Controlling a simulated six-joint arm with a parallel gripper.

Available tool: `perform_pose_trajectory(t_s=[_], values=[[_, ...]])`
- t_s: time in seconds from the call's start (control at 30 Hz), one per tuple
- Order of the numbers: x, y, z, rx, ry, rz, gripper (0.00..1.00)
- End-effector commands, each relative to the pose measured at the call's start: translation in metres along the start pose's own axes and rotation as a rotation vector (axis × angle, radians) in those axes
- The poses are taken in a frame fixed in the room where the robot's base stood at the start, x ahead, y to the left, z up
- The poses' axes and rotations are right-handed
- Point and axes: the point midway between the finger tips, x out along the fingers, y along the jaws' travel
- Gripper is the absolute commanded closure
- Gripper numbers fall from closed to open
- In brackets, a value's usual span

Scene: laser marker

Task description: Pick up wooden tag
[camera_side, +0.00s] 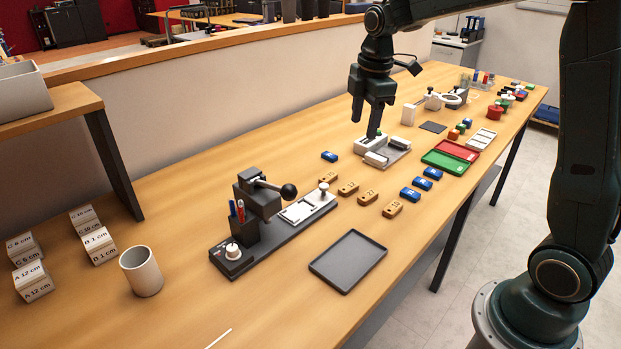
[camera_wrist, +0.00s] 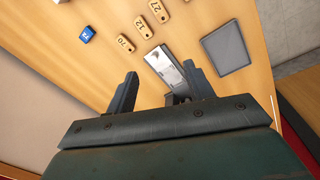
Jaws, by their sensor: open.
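Several wooden tags lie flat on the table in the side view, including one at the left (camera_side: 328,189), one in the middle (camera_side: 348,188) and one at the near right (camera_side: 392,208). In the wrist view, numbered wooden tags show near the top, such as the 20 tag (camera_wrist: 125,42), the 12 tag (camera_wrist: 143,27) and the 27 tag (camera_wrist: 159,10). My gripper (camera_side: 373,125) is above the table, behind the tags in the side view. In the wrist view my gripper (camera_wrist: 160,78) has its two fingers wide apart, with nothing held between them.
The laser marker (camera_side: 232,262) stands left of the tags, with a dark tray (camera_side: 348,262) in front. A grey-white device (camera_side: 388,157) is below my gripper. Green and red trays (camera_side: 445,162) are to the right.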

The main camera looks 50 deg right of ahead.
Motion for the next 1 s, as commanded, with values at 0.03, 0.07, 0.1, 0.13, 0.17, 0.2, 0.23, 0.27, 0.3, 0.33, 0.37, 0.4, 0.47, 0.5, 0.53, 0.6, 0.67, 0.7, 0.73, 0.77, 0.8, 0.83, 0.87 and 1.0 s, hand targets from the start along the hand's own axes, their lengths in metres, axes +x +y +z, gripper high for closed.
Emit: perform_pose_trajectory(t_s=[0.03, 0.07, 0.1, 0.13, 0.17, 0.2, 0.23, 0.27, 0.3, 0.33, 0.37, 0.4, 0.47, 0.5, 0.53, 0.6, 0.67, 0.7, 0.73, 0.77, 0.8, 0.83, 0.87, 1.0], values=[[0.011, 0.010, 0.003, -0.036, -0.004, -0.017, 0.47], [0.016, 0.015, 0.004, -0.061, -0.006, -0.025, 0.47], [0.024, 0.022, 0.005, -0.097, -0.008, -0.037, 0.47], [0.029, 0.026, 0.007, -0.122, -0.009, -0.045, 0.47], [0.035, 0.031, 0.008, -0.147, -0.010, -0.053, 0.47], [0.042, 0.037, 0.010, -0.179, -0.010, -0.064, 0.47], [0.048, 0.041, 0.012, -0.202, -0.010, -0.072, 0.47], [0.053, 0.044, 0.013, -0.224, -0.010, -0.079, 0.47], [0.059, 0.049, 0.015, -0.251, -0.010, -0.087, 0.47], [0.064, 0.052, 0.016, -0.269, -0.009, -0.093, 0.47], [0.067, 0.055, 0.017, -0.286, -0.009, -0.097, 0.47], [0.072, 0.057, 0.018, -0.305, -0.008, -0.104, 0.47], [0.077, 0.061, 0.020, -0.328, -0.007, -0.110, 0.47], [0.080, 0.062, 0.021, -0.338, -0.006, -0.114, 0.47], [0.082, 0.063, 0.021, -0.346, -0.005, -0.115, 0.47], [0.083, 0.064, 0.022, -0.355, -0.005, -0.118, 0.47], [0.084, 0.065, 0.022, -0.358, -0.005, -0.118, 0.47], [0.084, 0.065, 0.022, -0.358, -0.005, -0.118, 0.47], [0.084, 0.065, 0.022, -0.358, -0.005, -0.118, 0.47], [0.084, 0.065, 0.022, -0.358, -0.005, -0.118, 0.47], [0.085, 0.064, 0.022, -0.358, -0.005, -0.118, 0.47], [0.086, 0.064, 0.022, -0.358, -0.005, -0.119, 0.47], [0.087, 0.064, 0.022, -0.358, -0.005, -0.119, 0.47], [0.098, 0.063, 0.022, -0.357, -0.005, -0.121, 0.47]])
